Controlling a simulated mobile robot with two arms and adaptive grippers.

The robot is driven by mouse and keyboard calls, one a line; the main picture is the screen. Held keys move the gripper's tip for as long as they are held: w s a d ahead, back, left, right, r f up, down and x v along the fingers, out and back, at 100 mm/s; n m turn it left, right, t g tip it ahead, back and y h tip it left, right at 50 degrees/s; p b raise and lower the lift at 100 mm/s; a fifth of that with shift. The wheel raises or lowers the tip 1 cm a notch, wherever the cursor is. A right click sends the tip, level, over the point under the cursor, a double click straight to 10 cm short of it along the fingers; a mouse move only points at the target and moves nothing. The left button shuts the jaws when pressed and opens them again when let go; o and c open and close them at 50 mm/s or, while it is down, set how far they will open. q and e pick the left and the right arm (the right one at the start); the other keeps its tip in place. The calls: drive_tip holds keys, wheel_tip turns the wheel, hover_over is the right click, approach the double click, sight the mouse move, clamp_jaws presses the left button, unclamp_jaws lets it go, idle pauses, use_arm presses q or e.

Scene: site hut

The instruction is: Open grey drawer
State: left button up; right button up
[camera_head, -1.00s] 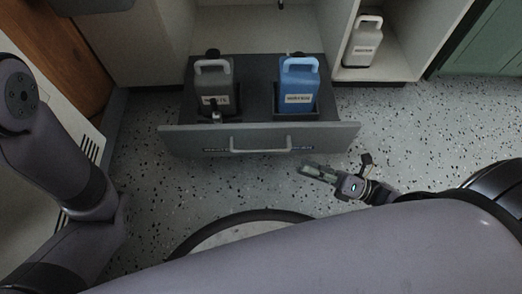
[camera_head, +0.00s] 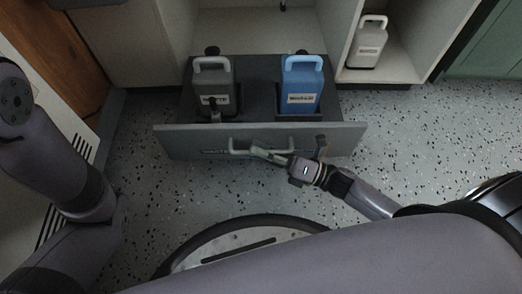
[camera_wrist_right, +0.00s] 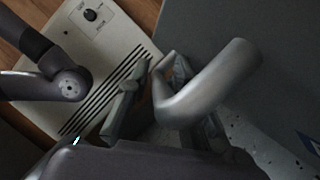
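The grey drawer (camera_head: 340,140) is pulled well out of the white cabinet, its front panel facing me. A light bar handle (camera_head: 240,152) runs along that front. My right gripper (camera_head: 262,154) is at the handle, reaching in from the right. In the right wrist view the handle (camera_wrist_right: 215,82) looms large and covers part of one finger. The fingers of the right gripper (camera_wrist_right: 160,105) stand apart with a gap between them; I cannot tell whether they touch the handle. My left arm shows at the left, but its gripper is out of view.
A grey jug (camera_head: 214,80) and a blue jug (camera_head: 302,82) stand upright in the drawer. A pale jug (camera_head: 367,45) stands in the cabinet's right compartment. A vented white unit is at the left. Speckled floor (camera_head: 410,140) is free at the right.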

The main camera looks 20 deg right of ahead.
drive_tip(key=shift+c, duration=0.5)
clamp_jaws()
